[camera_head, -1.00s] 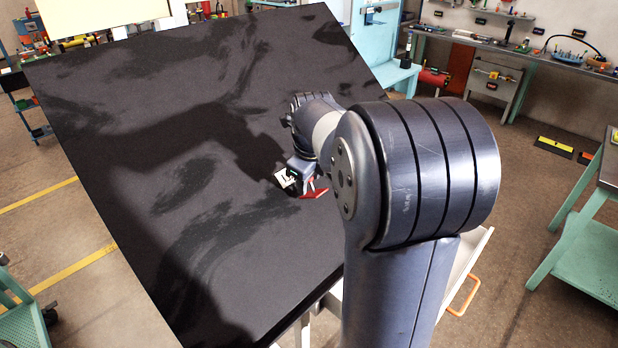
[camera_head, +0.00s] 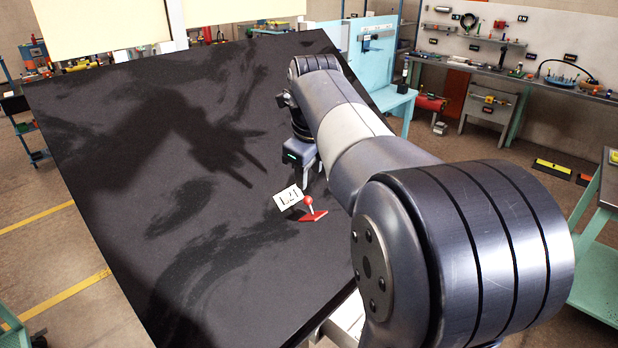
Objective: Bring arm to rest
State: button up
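My arm reaches from the lower right over the black tabletop (camera_head: 120,170). My gripper (camera_head: 312,180) hangs at its far end, pointing down above the table, with a small green light on its housing. Its pale fingers are partly hidden by my arm, but its shadow on the table shows two prongs apart, with nothing between them. Just below and in front of it stands a small red base (camera_head: 313,216) with a red ball-topped pin. A white tag (camera_head: 288,197) reading "L21" stands beside it. The gripper appears clear of both.
The rest of the black tabletop is bare apart from shadows. A cream panel (camera_head: 100,25) stands behind its far left edge. A light-blue bench (camera_head: 375,50) is behind it, and a green-legged table (camera_head: 598,265) stands at the right.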

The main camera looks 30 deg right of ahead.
aim_at(308, 198)
dwell(0.4)
jog(key=p+x, duration=0.1)
jog(key=x, duration=0.9)
jog(key=shift+w+f+p, duration=0.1)
jog(key=shift+f+p, duration=0.15)
jog(key=shift+p, duration=0.15)
jog(key=shift+d+f, duration=0.1)
jog(key=shift+f, duration=0.05)
